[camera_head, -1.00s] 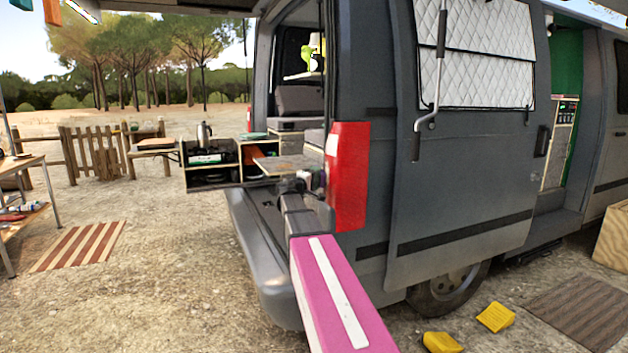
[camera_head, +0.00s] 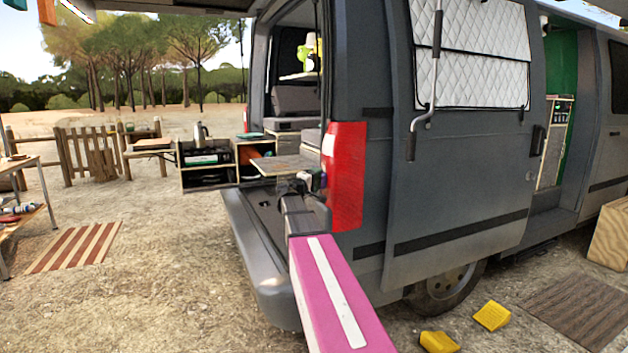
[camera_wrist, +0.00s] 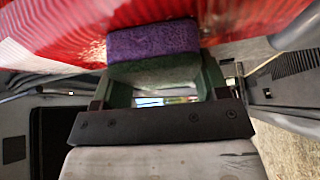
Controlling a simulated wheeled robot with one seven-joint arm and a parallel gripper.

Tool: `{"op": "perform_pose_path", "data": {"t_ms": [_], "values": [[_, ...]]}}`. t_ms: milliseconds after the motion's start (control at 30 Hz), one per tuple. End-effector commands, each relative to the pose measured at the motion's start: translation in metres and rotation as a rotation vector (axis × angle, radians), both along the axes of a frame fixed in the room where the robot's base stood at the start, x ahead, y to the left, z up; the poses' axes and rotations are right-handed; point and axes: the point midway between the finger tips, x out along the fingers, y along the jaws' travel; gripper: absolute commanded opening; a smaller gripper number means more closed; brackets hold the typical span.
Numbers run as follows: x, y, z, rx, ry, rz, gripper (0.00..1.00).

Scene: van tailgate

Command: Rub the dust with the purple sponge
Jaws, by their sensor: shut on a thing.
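The purple sponge (camera_wrist: 153,42) shows in the wrist view, purple on one face and dark green on the other. My gripper (camera_wrist: 158,82) is shut on it, with its dark fingers at either side. The sponge is close to the red tail light (camera_wrist: 60,30); I cannot tell whether they touch. In the head view my gripper (camera_head: 310,181) is small at the van's rear corner, beside the tail light (camera_head: 346,178) and close to the wooden tabletop (camera_head: 280,166). The sponge is not clear in that view. I cannot make out any dust in either view.
The grey van (camera_head: 460,200) fills the middle and right, its rear open above the bumper (camera_head: 255,260). A storage box (camera_head: 205,178) with a kettle (camera_head: 199,132) stands beyond the tabletop. Yellow wheel chocks (camera_head: 491,316) lie at lower right. Open ground lies left of the bumper.

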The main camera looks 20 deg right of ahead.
Motion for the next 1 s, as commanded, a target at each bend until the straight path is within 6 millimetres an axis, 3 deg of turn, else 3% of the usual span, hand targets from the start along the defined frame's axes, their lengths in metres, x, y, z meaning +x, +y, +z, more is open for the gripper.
{"op": "perform_pose_path", "data": {"t_ms": [800,1000], "values": [[-0.050,-0.005,0.000,0.000,0.000,-0.004,0.42],[-0.051,-0.006,0.004,-0.001,-0.001,-0.006,0.42]]}}
